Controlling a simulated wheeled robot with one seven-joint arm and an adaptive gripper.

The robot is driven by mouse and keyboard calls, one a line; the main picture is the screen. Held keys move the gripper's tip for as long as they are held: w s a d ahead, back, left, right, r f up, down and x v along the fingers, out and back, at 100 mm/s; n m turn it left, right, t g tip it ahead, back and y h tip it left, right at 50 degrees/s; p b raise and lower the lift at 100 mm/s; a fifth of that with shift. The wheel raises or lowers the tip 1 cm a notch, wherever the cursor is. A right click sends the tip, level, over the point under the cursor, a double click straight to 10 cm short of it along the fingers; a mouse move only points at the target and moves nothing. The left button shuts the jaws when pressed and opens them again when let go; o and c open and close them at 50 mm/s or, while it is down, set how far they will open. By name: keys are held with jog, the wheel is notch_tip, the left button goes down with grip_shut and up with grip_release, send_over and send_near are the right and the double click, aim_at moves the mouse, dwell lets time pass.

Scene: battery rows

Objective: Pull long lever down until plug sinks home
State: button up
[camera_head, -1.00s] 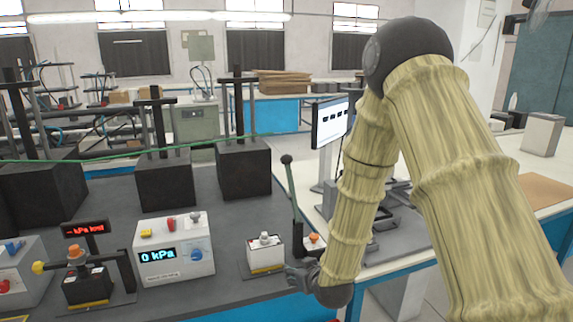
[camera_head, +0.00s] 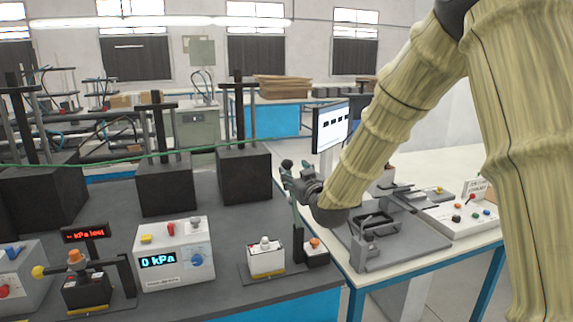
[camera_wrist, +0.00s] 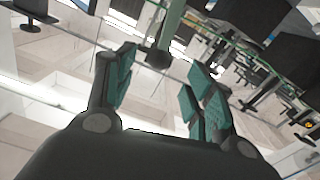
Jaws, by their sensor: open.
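The long green lever (camera_head: 297,225) stands nearly upright beside a small dark block with an orange top (camera_head: 315,245). Its dark round knob (camera_head: 287,164) shows just beside my gripper (camera_head: 294,175). In the wrist view the knob (camera_wrist: 158,58) and part of the green lever (camera_wrist: 171,22) show between and just beyond the fingertips of my gripper (camera_wrist: 162,66). The fingers are spread and hold nothing. My gripper hides the lever's upper part in the head view. A white block with a pale knob (camera_head: 265,257) stands left of the lever's foot. I cannot tell which part is the plug.
A white box reading 0 kPa (camera_head: 172,255) and a red-lit display (camera_head: 86,233) stand to the left on the grey bench (camera_head: 225,300). Black weights (camera_head: 244,174) stand behind. A side table on the right holds a grey fixture (camera_head: 372,240) and a button panel (camera_head: 468,220).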

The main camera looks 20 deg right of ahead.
aim_at(289, 167)
jog(key=shift+w+a+p, duration=0.1)
jog(key=shift+w+p, duration=1.1)
jog(key=shift+w, duration=2.7)
jog(key=shift+c, duration=0.4)
jog(key=shift+a, duration=0.1)
grip_shut()
